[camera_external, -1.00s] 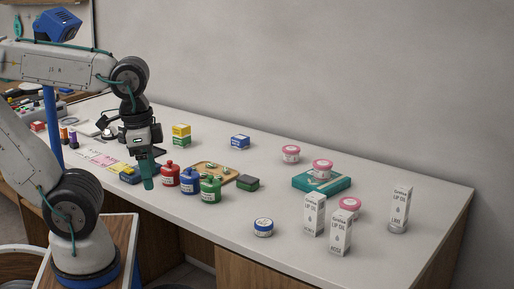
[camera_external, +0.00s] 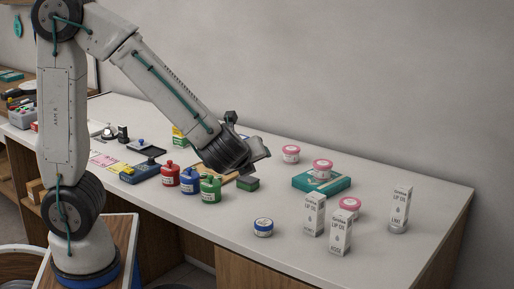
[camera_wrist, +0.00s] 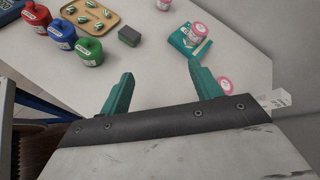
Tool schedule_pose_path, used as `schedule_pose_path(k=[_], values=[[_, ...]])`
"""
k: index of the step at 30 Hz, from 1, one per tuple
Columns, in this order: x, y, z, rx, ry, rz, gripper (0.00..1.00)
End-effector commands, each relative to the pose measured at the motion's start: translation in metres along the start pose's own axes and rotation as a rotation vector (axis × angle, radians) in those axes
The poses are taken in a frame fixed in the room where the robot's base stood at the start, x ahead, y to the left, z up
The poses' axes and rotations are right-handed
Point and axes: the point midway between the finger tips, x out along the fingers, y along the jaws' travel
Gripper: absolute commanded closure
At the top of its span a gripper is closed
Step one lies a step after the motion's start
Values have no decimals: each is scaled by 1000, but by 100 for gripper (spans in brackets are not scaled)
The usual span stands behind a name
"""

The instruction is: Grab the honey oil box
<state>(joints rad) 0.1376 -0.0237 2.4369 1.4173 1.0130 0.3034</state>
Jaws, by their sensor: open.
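Three white lip oil boxes stand upright at the right of the counter in the external view: one (camera_external: 314,215) whose lower name I cannot read, one (camera_external: 341,232) that seems to say rose, and one (camera_external: 400,208) that seems to say lime. In the external view the wrist is above the counter's middle, left of the boxes, and the fingers are mostly hidden. Part of a white box (camera_wrist: 276,99) shows at the right edge of the wrist view.
Red, blue and green bottles (camera_external: 210,188) stand left of the boxes. A blue-lidded jar (camera_external: 263,228) is near the front edge. A teal box (camera_external: 322,182) carries a pink-lidded jar (camera_external: 322,168); another pink-lidded jar (camera_external: 350,204) stands close behind the white boxes.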

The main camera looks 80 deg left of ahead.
Motion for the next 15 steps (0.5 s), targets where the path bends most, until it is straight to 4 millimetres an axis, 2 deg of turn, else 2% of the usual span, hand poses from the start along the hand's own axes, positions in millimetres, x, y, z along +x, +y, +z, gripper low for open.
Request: schedule_pose_path(k=[1,3,6,9,12,15], values=[[9,-15,-23,130,-2,-67,36],[16,-35,-52,304,-4,-171,36],[22,-55,-92,506,0,-294,36],[24,-65,-122,641,7,-379,36],[25,-70,-138,714,10,-427,36],[28,-73,-145,743,11,-445,36]])
